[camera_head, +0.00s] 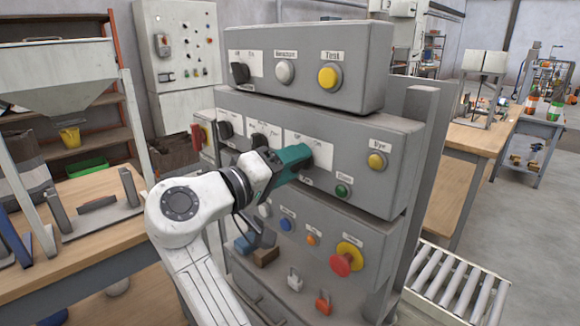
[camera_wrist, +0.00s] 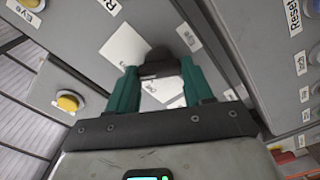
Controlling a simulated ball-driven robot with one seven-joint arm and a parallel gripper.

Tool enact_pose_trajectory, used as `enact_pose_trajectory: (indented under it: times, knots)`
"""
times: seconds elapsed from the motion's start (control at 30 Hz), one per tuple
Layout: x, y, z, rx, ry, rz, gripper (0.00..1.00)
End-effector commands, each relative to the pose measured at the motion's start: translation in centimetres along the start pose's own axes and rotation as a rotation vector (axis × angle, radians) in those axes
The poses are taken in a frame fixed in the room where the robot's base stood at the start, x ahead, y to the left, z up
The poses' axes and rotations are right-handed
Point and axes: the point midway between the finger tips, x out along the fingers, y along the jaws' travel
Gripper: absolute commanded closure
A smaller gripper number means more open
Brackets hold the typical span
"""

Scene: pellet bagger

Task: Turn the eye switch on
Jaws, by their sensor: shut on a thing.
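The control panel's middle box (camera_head: 400,179) bears a white switch plate (camera_head: 323,149) with lettering at its top. My teal gripper (camera_head: 306,158) reaches this plate from the left front. In the wrist view my gripper (camera_wrist: 161,84) has a finger on each side of a dark switch knob (camera_wrist: 159,62) and is shut on it. The white plate (camera_wrist: 122,46) shows around the knob. The fingers hide most of the knob in the head view, so I cannot tell which way it points. To the right on the same box is a yellow button (camera_head: 376,161) under a small label.
A green button (camera_head: 342,191) sits just below right of my gripper. Two more dark knobs (camera_head: 224,130) (camera_head: 260,140) are to its left. The upper box (camera_head: 307,87) overhangs close above. A red emergency button (camera_head: 346,259) is on the lower box. A roller conveyor (camera_head: 455,285) stands at right.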

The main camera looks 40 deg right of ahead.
Motion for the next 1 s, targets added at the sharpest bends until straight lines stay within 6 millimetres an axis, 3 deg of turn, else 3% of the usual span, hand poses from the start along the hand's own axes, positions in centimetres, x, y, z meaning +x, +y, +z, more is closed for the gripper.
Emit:
enact_pose_trajectory:
  times: [0.2, 0.23, 0.47, 0.77, 1.0]
  knots:
    - [0.0, -0.2, 0.2, -0.001, -0.006, -0.003, 0.79]
    - [0.0, -0.2, 0.2, -0.001, -0.006, -0.003, 0.47]
    - [0.0, -0.1, 0.1, -0.001, -0.003, -0.002, 0.25]
    - [-0.2, -0.1, 0.0, 0.0, -0.001, -0.001, 0.23]
    - [-3.5, -0.1, 0.0, 0.001, 0.002, -0.003, 0.23]
